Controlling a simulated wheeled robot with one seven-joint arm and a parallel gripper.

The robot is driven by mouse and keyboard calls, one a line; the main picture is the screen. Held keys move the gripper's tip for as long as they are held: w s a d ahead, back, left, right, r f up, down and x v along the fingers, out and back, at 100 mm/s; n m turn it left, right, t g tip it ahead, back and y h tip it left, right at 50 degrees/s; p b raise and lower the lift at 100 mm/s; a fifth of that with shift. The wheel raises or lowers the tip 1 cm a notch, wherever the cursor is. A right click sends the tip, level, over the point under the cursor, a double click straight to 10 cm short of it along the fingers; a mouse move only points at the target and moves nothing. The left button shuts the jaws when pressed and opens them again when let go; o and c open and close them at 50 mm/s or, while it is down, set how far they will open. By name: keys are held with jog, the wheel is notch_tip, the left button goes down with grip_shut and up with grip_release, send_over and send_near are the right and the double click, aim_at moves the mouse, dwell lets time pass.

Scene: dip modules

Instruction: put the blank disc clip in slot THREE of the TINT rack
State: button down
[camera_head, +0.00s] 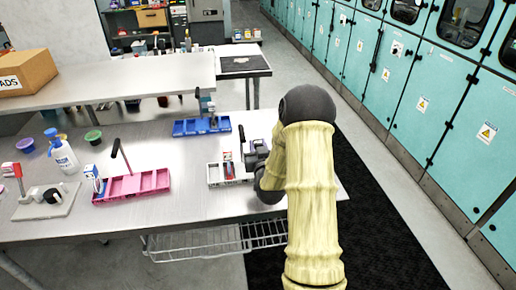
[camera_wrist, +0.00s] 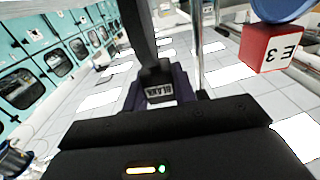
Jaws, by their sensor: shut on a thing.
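My gripper (camera_head: 256,157) is at the right of the white rack (camera_head: 216,174), above the table. In the wrist view the gripper is shut on a dark clip with a pale label reading BLANK (camera_wrist: 161,89), upside down in the picture. A dark upright bar rises from the clip. In the head view the arm and gripper mostly hide the clip. A blue rack (camera_head: 201,127) and a pink rack (camera_head: 132,187) also stand on the table. Rack names are not readable.
A red block marked E 3 (camera_wrist: 268,47) shows close by at the upper right. A raised shelf (camera_head: 120,80) runs behind. Bare table lies between the racks.

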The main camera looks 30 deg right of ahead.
jog(key=shift+f, duration=0.65)
jog(key=shift+a, duration=0.1)
jog(key=shift+f, duration=0.15)
jog(key=c, duration=1.1)
grip_release()
jog(key=shift+c, duration=0.2)
jog(key=shift+r, duration=0.25)
jog(key=v, duration=0.9)
jog(key=shift+s, duration=0.2)
